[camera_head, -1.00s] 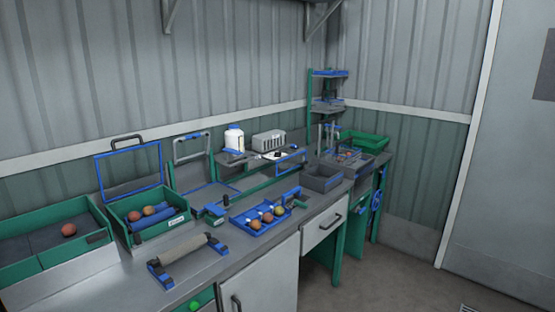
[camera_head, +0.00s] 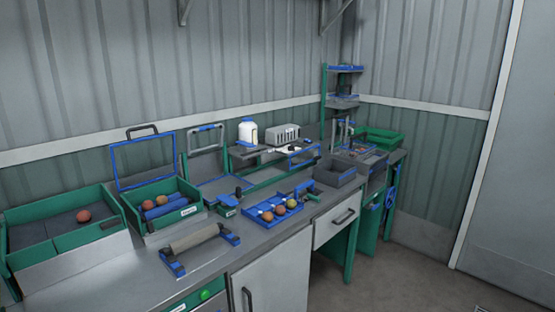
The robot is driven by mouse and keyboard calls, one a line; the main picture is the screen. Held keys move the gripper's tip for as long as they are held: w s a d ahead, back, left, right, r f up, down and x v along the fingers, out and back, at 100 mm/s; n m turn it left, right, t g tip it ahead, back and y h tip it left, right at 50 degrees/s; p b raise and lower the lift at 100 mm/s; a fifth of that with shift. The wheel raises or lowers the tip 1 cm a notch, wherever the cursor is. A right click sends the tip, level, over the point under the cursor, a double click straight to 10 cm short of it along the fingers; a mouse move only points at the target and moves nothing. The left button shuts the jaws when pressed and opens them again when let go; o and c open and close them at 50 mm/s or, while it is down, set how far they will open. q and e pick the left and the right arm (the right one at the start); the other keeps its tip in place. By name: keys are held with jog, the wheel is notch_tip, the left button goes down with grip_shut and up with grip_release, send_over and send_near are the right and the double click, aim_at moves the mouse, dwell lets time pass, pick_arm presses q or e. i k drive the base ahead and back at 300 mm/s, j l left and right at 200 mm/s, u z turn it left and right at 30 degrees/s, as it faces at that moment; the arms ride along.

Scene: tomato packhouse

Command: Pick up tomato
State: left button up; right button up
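Several tomatoes show along the grey counter. One reddish tomato (camera_head: 83,215) lies alone in the green-walled tray (camera_head: 38,219) at the far left. Three tomatoes, one reddish (camera_head: 267,215), one orange (camera_head: 280,210) and one yellowish (camera_head: 292,204), sit in a row in the blue tray (camera_head: 262,223) near the counter's middle. Neither of my grippers is in view.
A roller on blue mounts (camera_head: 193,239) stands at the counter's front. A white bottle (camera_head: 247,131) and a grey vented box (camera_head: 283,135) stand on a raised shelf. A grey bin (camera_head: 335,176) and green crate (camera_head: 381,139) are farther right. Floor at right is clear.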

aim_at(83, 216)
jog(key=u, duration=1.35)
